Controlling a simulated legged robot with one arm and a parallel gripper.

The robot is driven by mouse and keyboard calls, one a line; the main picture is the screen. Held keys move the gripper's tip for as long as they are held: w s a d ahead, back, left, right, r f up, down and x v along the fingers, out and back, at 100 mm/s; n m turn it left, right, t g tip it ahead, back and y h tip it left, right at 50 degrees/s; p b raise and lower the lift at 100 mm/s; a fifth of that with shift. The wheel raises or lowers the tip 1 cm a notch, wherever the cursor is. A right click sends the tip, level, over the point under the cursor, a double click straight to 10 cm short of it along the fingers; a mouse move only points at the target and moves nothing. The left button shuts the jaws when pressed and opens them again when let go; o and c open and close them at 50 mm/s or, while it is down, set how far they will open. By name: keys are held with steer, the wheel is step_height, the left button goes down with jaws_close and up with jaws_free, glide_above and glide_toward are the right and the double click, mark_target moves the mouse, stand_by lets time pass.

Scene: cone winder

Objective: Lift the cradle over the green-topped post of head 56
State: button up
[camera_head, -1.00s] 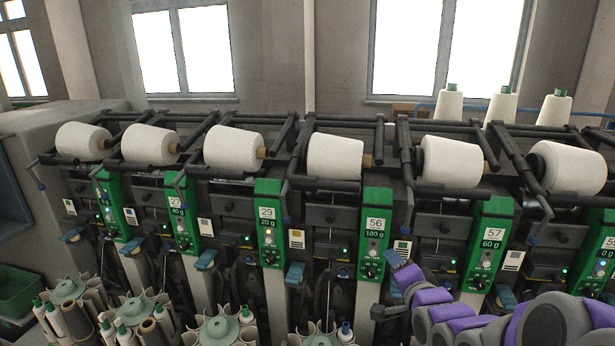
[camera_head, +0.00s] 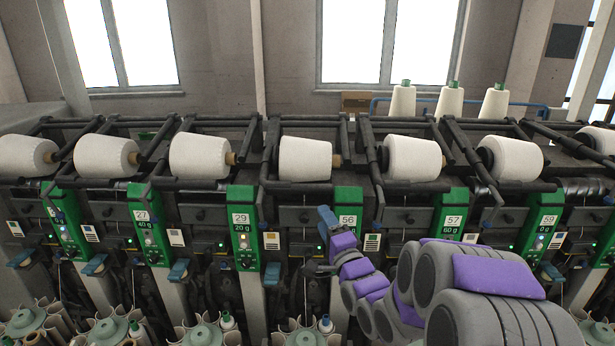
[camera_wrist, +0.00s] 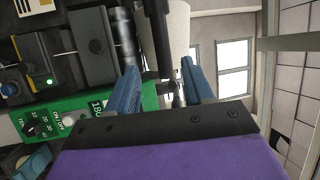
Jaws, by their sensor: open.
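The green post of head 56 (camera_head: 348,225) stands mid-picture, its lower part hidden behind my arm. Above and behind it the dark cradle of head 56 (camera_head: 272,150) holds a white cone (camera_head: 305,160) with a brown tube end. My gripper (camera_head: 325,217) is in front of this head, below the cone and just left of the number label. In the wrist view my open gripper (camera_wrist: 162,86) has blue fingers apart. A dark bar (camera_wrist: 158,40) and a thin metal piece show beyond and between them, beside the white cone (camera_wrist: 179,28). I cannot tell if anything is touched.
Head 29 (camera_head: 242,230) stands to the left and head 57 (camera_head: 450,222) to the right, each with its own cone. Spare cones (camera_head: 448,103) stand on top at the back. Bobbin holders (camera_head: 205,333) line the front below.

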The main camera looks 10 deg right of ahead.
mark_target(303, 185)
steer(key=x, duration=0.9)
steer(key=b+x, duration=0.1)
steer(key=x, duration=0.4)
steer(key=shift+w+a+f, duration=0.1)
steer(key=shift+a, duration=0.35)
steer(key=shift+w+d, duration=0.2)
steer(key=shift+d, duration=0.75)
steer(key=shift+w+d, duration=0.15)
steer(key=shift+d, duration=0.75)
steer(key=a, duration=0.3)
steer(key=c, duration=0.4)
steer(key=shift+a, duration=0.2)
steer(key=shift+c, duration=1.3)
steer(key=shift+d, duration=0.75)
jaws_close()
